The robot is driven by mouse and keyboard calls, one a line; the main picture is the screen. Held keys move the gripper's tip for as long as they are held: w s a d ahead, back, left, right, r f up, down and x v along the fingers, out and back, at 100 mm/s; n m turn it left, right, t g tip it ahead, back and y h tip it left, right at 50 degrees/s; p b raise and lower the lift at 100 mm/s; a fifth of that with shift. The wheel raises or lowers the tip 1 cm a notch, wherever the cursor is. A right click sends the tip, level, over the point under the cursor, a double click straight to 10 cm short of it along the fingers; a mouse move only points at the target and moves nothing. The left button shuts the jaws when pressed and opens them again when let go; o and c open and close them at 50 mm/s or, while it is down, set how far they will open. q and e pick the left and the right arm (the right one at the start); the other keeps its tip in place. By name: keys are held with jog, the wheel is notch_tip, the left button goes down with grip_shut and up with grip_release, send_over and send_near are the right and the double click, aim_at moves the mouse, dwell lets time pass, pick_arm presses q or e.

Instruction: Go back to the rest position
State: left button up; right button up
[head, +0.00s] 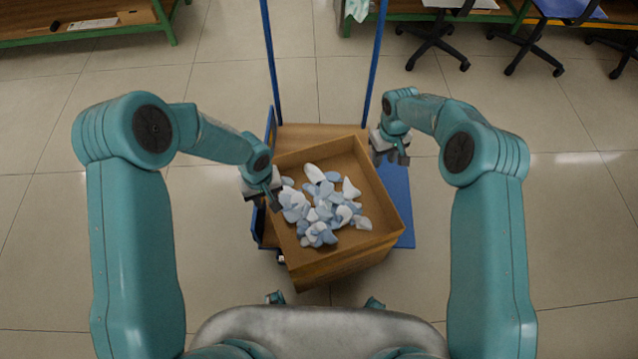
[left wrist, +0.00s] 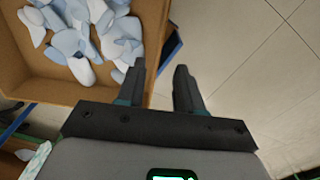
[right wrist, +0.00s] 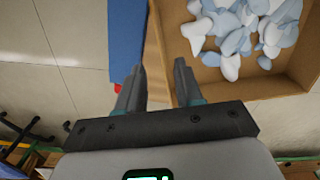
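My left gripper (head: 272,192) is by the left wall of a brown open box (head: 385,203). In the left wrist view its two fingers (left wrist: 160,72) are apart with nothing held between them; the box rim (left wrist: 158,45) shows beyond them. My right gripper (head: 391,155) is by the upper right side of the box. In the right wrist view its fingers (right wrist: 159,70) are also apart and empty, with the box wall (right wrist: 154,48) beyond. I cannot tell either gripper's exact height over the rim. No rod blanks can be made out.
A heap of white and pale blue pieces (head: 322,208) lies in the box. The box sits turned on a blue cart (head: 398,188) with tall posts (head: 375,60). Office chairs (head: 437,38) and a green-framed bench (head: 85,28) stand at the back. The tiled floor (head: 225,60) around is clear.

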pick_arm(q)
jog(key=shift+s, duration=0.1)
pick_arm(e)
jog(key=shift+s, duration=0.1)
